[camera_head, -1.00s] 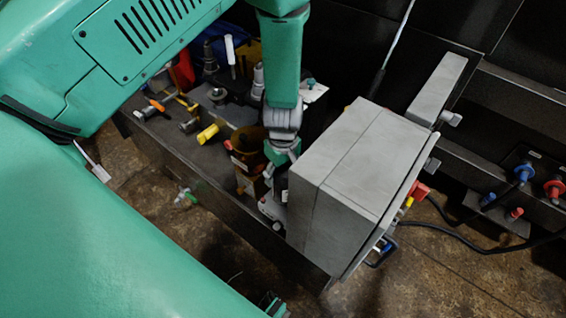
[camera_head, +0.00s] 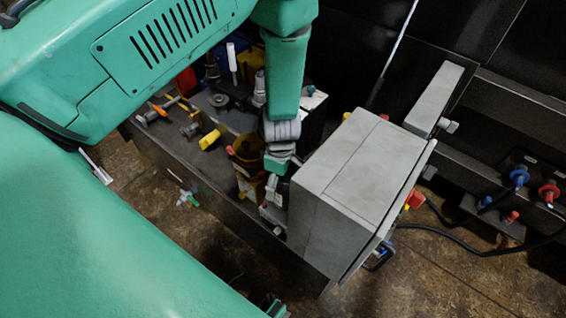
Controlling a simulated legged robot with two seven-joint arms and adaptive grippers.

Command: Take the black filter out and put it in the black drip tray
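My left gripper (camera_head: 280,167) hangs below its grey wrist joint, beside the left face of a large grey box. Its fingers point down among small parts and are too small and dark to read, so I cannot tell if they are open or hold anything. A brown-and-yellow round part (camera_head: 250,150) stands just left of the gripper. I cannot make out the black filter with certainty; dark parts under the gripper are partly hidden by it and the box. I cannot pick out the black drip tray with certainty either. My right gripper cannot be made out.
The grey box (camera_head: 350,180) stands close right of the gripper. Valves and a yellow-handled part (camera_head: 210,139) crowd the dark bench (camera_head: 165,145) to the left. Blue and red connectors (camera_head: 519,177) and black cables lie at the right. The brown floor in front is mostly clear.

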